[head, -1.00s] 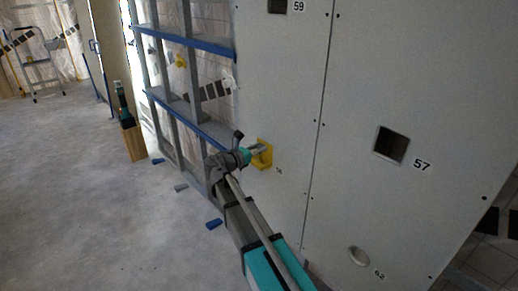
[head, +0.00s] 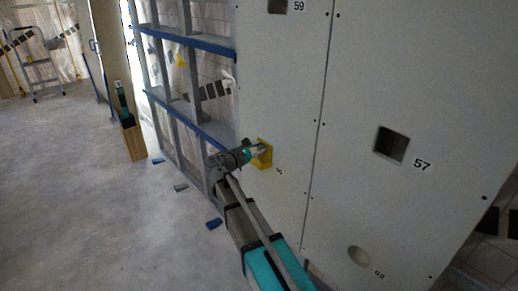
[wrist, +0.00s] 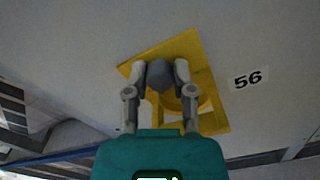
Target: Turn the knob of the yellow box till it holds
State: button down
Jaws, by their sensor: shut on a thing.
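The yellow box (head: 264,154) is fixed on the grey wall panel, low and near the panel's left edge. In the wrist view it shows as a square yellow frame (wrist: 208,118) beside the number 56. A grey rounded knob (wrist: 160,75) sits at its middle. My gripper (wrist: 161,82) has one finger on each side of the knob and is shut on it. In the head view my gripper (head: 252,153) reaches the box from the left, and the knob is hidden there. I cannot tell the knob's turn angle.
The panel has square openings by 57 (head: 391,145) and 59 and a round one (head: 359,256) by 62. An open metal stud frame (head: 190,95) stands left of the panel. A wooden block (head: 134,142) and a stepladder (head: 42,75) stand farther left. The floor there is mostly clear.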

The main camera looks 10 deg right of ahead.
jog(key=m, duration=1.2)
jog(key=shift+f+m, duration=0.1)
jog(key=shift+m, duration=0.3)
jog(key=shift+c, duration=2.2)
grip_release()
jog(key=shift+s, duration=0.1)
jog(key=v, duration=1.2)
